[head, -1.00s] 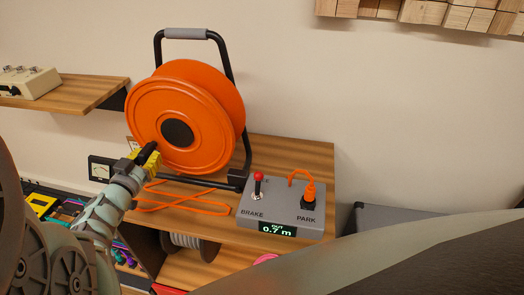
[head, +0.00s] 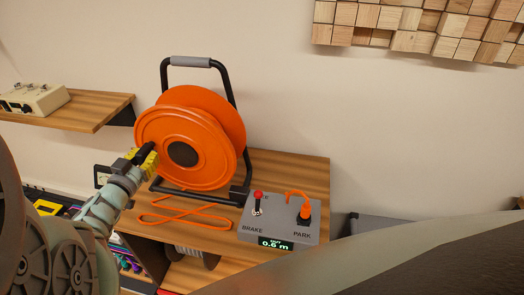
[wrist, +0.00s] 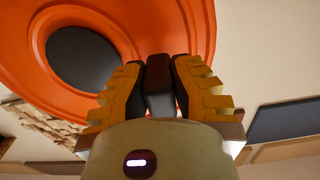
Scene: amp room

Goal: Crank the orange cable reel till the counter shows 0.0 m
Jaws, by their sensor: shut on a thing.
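The orange cable reel (head: 215,150) stands upright in a black frame on a wooden shelf. My gripper (head: 148,155) is at the reel's lower left edge. In the wrist view, the yellow fingers of my gripper (wrist: 159,90) are shut on a dark crank handle (wrist: 159,75) in front of the orange disc (wrist: 185,25). A grey control box (head: 279,222) stands right of the reel, with a red-tipped BRAKE lever (head: 258,202) and an orange plug in the PARK socket (head: 304,212). Its counter (head: 276,244) reads 0.6 m.
Loose orange cable (head: 185,215) lies on the wooden shelf (head: 290,172) in front of the reel. A second shelf (head: 80,112) at the left holds a beige device (head: 35,98). A wooden block panel (head: 420,25) hangs on the wall at upper right.

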